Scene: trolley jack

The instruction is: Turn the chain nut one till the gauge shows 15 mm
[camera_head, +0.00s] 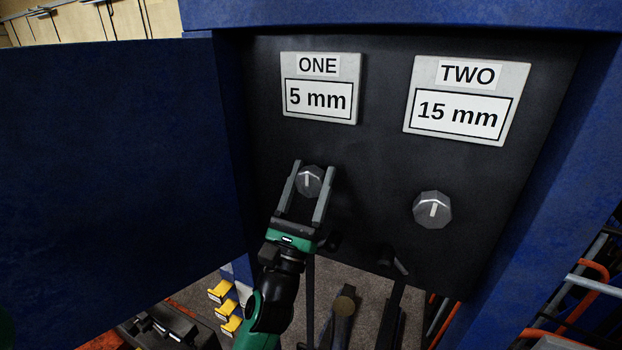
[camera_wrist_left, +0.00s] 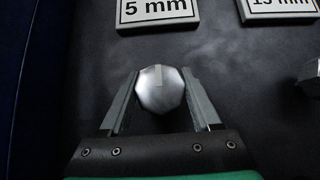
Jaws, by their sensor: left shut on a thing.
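Chain nut one (camera_head: 309,181) is a grey faceted nut with a light mark, on the dark panel below the gauge labelled ONE (camera_head: 318,97), which reads 5 mm. My left gripper (camera_head: 310,184) has its two fingers on either side of this nut and is shut on it. The left wrist view shows the nut (camera_wrist_left: 160,89) between the fingers, its mark pointing up. The gauge's 5 mm reading (camera_wrist_left: 157,10) is partly cut off at the top there. My right gripper is in neither view.
A second nut (camera_head: 432,210) sits to the right below gauge TWO (camera_head: 466,100), which reads 15 mm. A large blue panel (camera_head: 120,170) stands at the left. A small dark lever (camera_head: 394,262) sticks out below the second nut.

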